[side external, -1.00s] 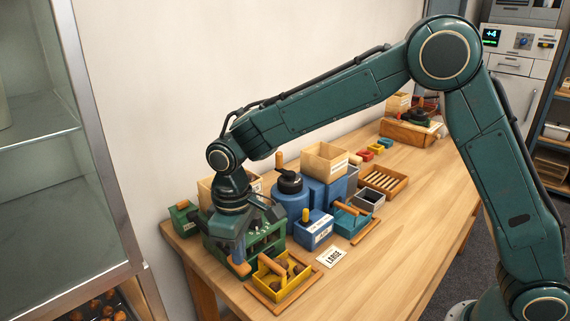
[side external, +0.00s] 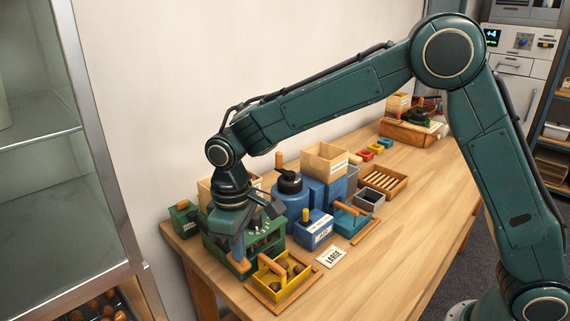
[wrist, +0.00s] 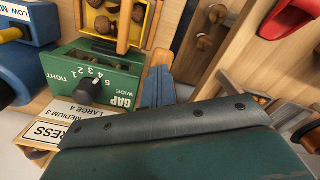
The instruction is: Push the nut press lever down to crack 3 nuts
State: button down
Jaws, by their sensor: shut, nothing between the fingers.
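The green nut press (side external: 268,240) stands at the near left end of the bench, partly hidden by my gripper. Its GAP dial face shows in the wrist view (wrist: 95,75), pointer near 5. My gripper (side external: 238,254) points down at the press's front, blue fingers together and empty. An orange wooden handle (side external: 241,266), apparently the lever's, is low, right at the fingertips; I cannot tell whether they touch. In the wrist view the closed fingers (wrist: 156,80) are beside the dial face. A yellow tray (side external: 283,284) with several brown nuts sits in front of the press.
A blue machine (side external: 292,203) and a blue box (side external: 314,232) stand right of the press. A glass cabinet (side external: 60,150) stands at left. The bench's front right is clear.

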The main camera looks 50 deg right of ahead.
notch_tip(320, 180, up, 8)
jog(key=shift+w+f, duration=0.15)
jog(key=shift+w, duration=0.25)
dwell(0.3)
dwell(0.5)
notch_tip(320, 180, up, 5)
jog(key=shift+r, duration=0.1)
dwell(0.5)
